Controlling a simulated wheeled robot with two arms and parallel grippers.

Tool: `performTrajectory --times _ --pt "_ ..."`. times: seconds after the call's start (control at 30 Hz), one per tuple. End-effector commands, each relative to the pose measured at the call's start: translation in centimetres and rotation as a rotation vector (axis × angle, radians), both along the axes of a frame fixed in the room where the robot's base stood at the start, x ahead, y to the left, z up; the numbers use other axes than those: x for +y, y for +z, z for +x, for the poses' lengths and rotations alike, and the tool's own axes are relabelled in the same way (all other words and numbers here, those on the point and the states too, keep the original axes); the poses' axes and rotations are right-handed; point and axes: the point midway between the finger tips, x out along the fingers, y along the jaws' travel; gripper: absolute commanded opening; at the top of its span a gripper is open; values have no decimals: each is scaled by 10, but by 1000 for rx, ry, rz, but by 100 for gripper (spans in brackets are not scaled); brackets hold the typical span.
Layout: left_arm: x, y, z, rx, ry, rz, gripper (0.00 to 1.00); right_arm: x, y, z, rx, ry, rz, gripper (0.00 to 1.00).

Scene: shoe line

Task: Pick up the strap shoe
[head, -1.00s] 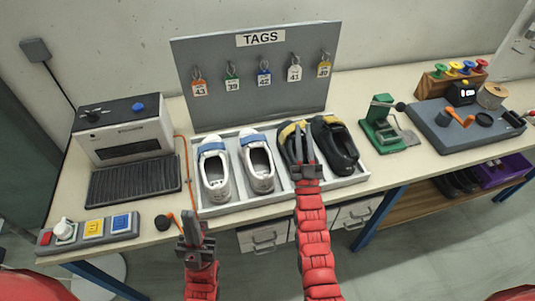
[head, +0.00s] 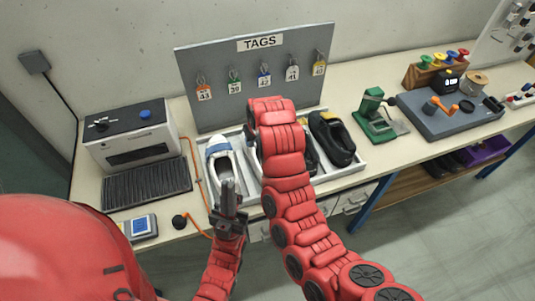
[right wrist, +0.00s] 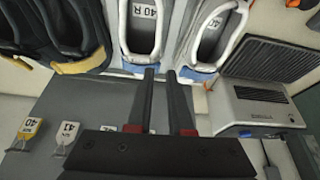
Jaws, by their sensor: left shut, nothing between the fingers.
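A pair of white shoes with blue straps stands in the tray (head: 345,176). The left white shoe (head: 219,152) shows; the other (head: 249,152) is mostly hidden behind my right arm. In the right wrist view, both show from above: one (right wrist: 142,40) with a "40 R" insole and the other (right wrist: 207,45). My right gripper (right wrist: 162,70) is open, its fingertips apart near the blue straps, around the gap between the shoes. I cannot tell if they touch. My left gripper (head: 228,188) is shut and empty, in front of the left white shoe in the head view.
A black shoe pair (head: 333,140) with yellow trim stands right of the white ones. A tag board (head: 225,105) rises behind the tray. A grey machine (head: 130,135) stands left, a green tool (head: 375,115) right. My left arm covers the table's front left.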

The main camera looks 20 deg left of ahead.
Motion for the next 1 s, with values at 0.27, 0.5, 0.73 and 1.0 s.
performTrajectory --times 0.27,0.5,0.73,1.0 --pt "0 -9 0 0 0 0 0 9 -39 9 14 6 -13 19" --pt "0 -25 0 0 0 0 0 19 -82 23 12 5 -11 19" --pt "0 -39 0 0 0 0 0 27 -107 33 7 6 -7 19" --pt "0 -47 0 0 0 0 0 31 -118 37 10 5 -7 19"
